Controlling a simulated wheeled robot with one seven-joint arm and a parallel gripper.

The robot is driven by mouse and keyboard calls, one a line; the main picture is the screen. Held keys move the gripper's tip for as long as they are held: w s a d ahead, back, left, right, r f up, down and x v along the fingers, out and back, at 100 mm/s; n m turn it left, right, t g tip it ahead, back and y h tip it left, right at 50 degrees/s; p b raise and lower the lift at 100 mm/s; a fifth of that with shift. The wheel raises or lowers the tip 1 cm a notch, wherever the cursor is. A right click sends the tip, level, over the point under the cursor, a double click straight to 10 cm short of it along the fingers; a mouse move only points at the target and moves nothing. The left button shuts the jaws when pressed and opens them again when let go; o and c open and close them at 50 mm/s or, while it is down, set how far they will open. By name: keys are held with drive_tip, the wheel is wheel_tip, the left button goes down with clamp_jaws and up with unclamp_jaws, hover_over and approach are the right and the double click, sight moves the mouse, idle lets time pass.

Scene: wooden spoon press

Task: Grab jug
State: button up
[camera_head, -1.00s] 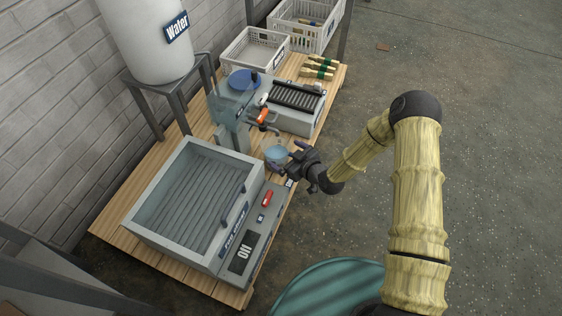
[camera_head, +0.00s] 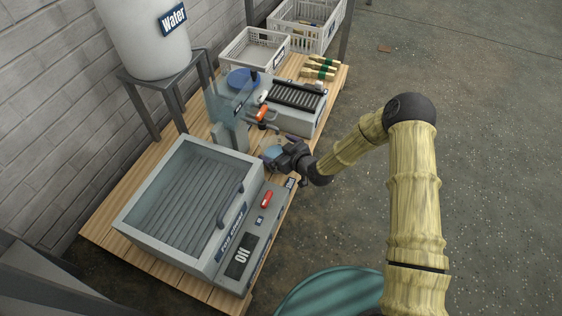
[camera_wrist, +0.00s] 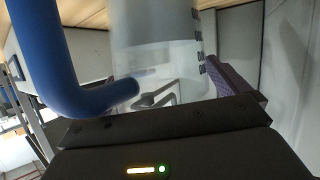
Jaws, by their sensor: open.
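The jug is a clear vessel with dark marks on its side. In the head view the jug (camera_head: 273,152) shows as a small bluish patch, partly hidden by my gripper (camera_head: 272,160). In the wrist view the jug (camera_wrist: 155,60) fills the middle, close in front of my gripper. A thick blue curved bar, which looks like its handle (camera_wrist: 60,70), is at the left. One finger with a ridged purple pad (camera_wrist: 232,78) is right of the jug; the other finger is not clearly visible. My gripper is open. Contact with the jug cannot be told.
A grey machine with a clear lid (camera_head: 185,200) stands in front of the jug. A tap with a red handle (camera_head: 262,113) and a roller machine (camera_head: 295,105) are behind it. Crates (camera_head: 255,50) stand at the back.

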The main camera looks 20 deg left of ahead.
drive_tip(key=shift+a, duration=0.1)
drive_tip(key=shift+c, duration=0.2)
drive_tip(key=c, duration=1.1)
drive_tip(key=shift+r+p, duration=0.9)
drive_tip(key=shift+p, duration=0.05)
drive_tip(key=s+d+r+p, duration=0.1)
drive_tip(key=s+d+p, duration=0.3)
drive_tip(key=d, duration=0.3)
drive_tip(key=s+d+p, duration=0.5)
drive_tip(key=d+p, duration=0.2)
drive_tip(key=d, duration=0.1)
drive_tip(key=shift+s+r, duration=0.25)
drive_tip(key=shift+r, duration=0.15)
drive_tip(key=shift+d, duration=0.1)
